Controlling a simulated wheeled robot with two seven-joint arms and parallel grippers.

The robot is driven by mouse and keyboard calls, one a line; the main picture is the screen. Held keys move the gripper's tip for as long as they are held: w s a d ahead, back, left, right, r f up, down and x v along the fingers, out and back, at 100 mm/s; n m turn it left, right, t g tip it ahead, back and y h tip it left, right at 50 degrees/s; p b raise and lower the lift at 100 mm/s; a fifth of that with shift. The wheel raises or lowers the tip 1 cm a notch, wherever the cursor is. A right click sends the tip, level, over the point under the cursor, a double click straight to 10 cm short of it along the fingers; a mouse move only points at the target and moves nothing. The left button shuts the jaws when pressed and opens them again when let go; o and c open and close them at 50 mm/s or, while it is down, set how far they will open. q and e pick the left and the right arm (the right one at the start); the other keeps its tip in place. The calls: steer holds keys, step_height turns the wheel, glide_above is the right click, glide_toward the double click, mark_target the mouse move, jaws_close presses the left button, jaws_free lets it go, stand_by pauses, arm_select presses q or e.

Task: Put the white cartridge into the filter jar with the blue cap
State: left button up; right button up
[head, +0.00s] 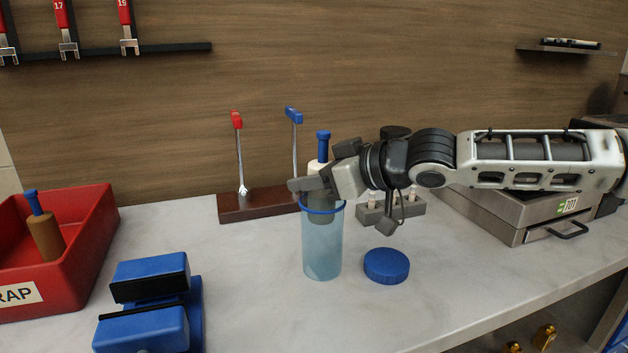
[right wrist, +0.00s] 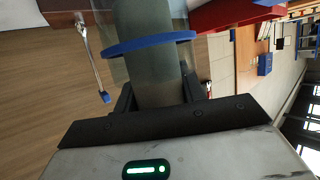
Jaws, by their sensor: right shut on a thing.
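The white cartridge (head: 318,169) has a blue handle on top and is upright. My right gripper (head: 312,186) is shut on its body just above the jar's rim. The clear bluish filter jar (head: 322,250) with a blue rim stands on the counter, and the cartridge's lower part shows inside it as a grey shape. In the right wrist view the cartridge (right wrist: 160,88) sits between the fingers and passes through the jar's blue rim (right wrist: 150,43). The blue cap (head: 386,266) lies on the counter, right of the jar. My left gripper is out of view.
A red scrap bin (head: 90,225) with a brown cartridge (head: 46,236) stands at left. A blue vise-like block (head: 150,310) is in front. Behind the jar are a dark wooden stand (head: 245,206) with two levers and a small grey holder (head: 408,218). A grey case (head: 510,215) stands right.

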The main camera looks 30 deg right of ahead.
steer(key=shift+s+f, duration=0.2)
steer(key=shift+f, duration=0.8)
steer(key=o, duration=1.1)
steer(key=shift+w, duration=0.15)
steer(key=shift+r, duration=0.15)
steer(key=shift+r, duration=0.15)
